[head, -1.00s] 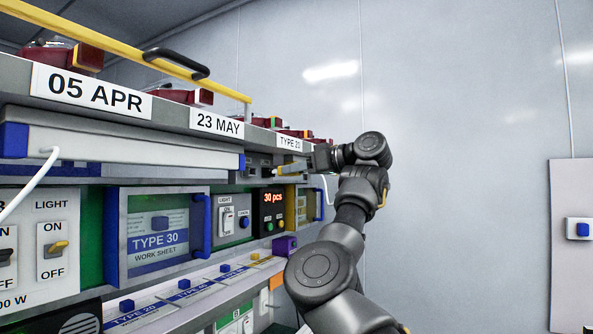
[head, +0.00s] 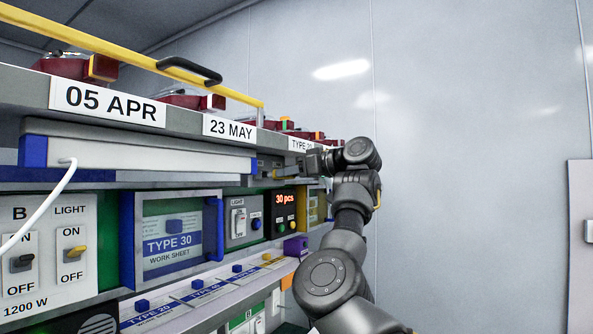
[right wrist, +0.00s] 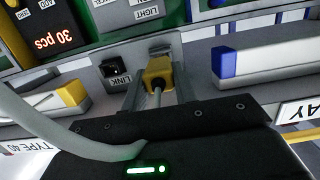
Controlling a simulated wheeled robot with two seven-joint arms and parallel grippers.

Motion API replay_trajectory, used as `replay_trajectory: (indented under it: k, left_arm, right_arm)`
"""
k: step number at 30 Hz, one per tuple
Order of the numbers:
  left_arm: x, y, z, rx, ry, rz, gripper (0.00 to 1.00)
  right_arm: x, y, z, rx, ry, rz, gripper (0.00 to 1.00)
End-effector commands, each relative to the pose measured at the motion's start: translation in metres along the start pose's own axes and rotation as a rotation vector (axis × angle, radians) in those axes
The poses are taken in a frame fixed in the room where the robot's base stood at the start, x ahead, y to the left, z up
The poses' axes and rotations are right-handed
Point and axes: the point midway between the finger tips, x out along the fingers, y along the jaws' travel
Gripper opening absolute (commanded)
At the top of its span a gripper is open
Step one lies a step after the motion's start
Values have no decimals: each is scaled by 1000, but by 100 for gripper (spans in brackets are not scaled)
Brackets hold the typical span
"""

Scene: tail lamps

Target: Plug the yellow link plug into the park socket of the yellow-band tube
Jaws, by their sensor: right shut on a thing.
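The yellow link plug (right wrist: 158,74) is between the fingers of my right gripper (right wrist: 158,92) in the right wrist view, with a white cable from its back. The gripper is shut on it. The plug is against the grey socket panel, beside an empty black socket (right wrist: 116,68) marked LINK; I cannot tell how deep it sits. The yellow-band tube (right wrist: 45,101), white with a yellow end, lies left of the panel there. In the head view my right gripper (head: 296,163) is small at the shelf front and the plug is not clear. My left gripper is not in view.
A white tube with a blue end (right wrist: 270,62) lies right of the panel in the wrist view. A thick pale cable (right wrist: 60,135) crosses that view's left side. In the head view the shelf edge with date labels (head: 108,102) overhangs the tubes; the right side is open before a wall.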

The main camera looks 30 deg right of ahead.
Motion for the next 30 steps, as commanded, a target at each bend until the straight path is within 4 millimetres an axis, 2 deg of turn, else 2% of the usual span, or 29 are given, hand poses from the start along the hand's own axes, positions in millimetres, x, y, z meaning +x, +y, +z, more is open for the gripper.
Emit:
replay_trajectory:
  k: [19,30]
  left_arm:
    - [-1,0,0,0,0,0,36]
    - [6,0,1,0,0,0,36]
  right_arm:
    - [2,0,0,0,0,0,0]
    - [2,0,0,1,1,0,0]
